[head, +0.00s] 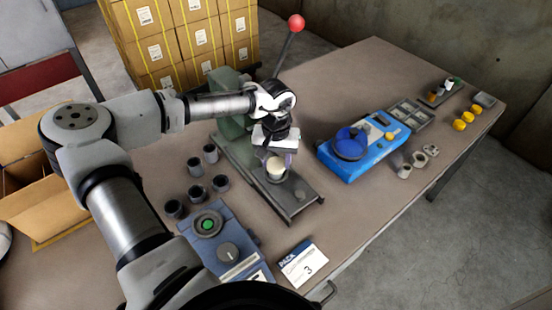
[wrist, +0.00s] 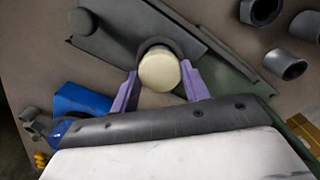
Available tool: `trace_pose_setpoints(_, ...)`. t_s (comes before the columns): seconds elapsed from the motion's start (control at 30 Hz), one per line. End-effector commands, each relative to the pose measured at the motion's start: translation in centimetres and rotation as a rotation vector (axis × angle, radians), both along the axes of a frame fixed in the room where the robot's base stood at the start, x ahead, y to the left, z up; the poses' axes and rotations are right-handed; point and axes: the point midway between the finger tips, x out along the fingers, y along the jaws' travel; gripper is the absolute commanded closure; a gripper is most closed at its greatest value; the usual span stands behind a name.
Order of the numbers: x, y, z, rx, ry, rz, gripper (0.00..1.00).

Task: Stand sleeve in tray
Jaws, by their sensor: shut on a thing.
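My gripper (head: 275,152) points down over the green press with its long grey base plate (head: 300,203). Its purple fingers (wrist: 160,72) stand either side of a short, round piece with a cream top (wrist: 159,74) and are shut on it. The cream top also shows in the head view (head: 276,167). A dark grey rim shows around or behind it; I cannot tell whether it is the held sleeve or a seat on the press. Several loose dark grey sleeves (head: 210,153) stand left of the press. A small dark tray (head: 429,101) with several small cylinders is at the far right.
A blue machine with a round blue pan (head: 350,145) stands right of the press, beside a grey compartment tray (head: 410,113). Grey rings (head: 419,159) and yellow pieces (head: 459,124) lie near the right edge. A blue-grey box with a dial (head: 228,252) and a card (head: 303,264) are in front.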

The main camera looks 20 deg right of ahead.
Motion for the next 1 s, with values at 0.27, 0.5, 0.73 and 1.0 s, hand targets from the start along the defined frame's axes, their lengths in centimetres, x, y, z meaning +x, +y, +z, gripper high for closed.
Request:
trace_pose_setpoints(0.27,0.0,0.0,1.9,-0.001,-0.001,0.0,0.77)
trace_pose_setpoints(0.5,0.0,0.0,3.8,-0.001,0.0,0.0,0.77)
trace_pose_setpoints(0.73,0.0,0.0,5.6,-0.001,0.0,0.001,0.77)
trace_pose_setpoints(1.0,0.0,0.0,7.5,-0.002,-0.001,0.001,0.77)
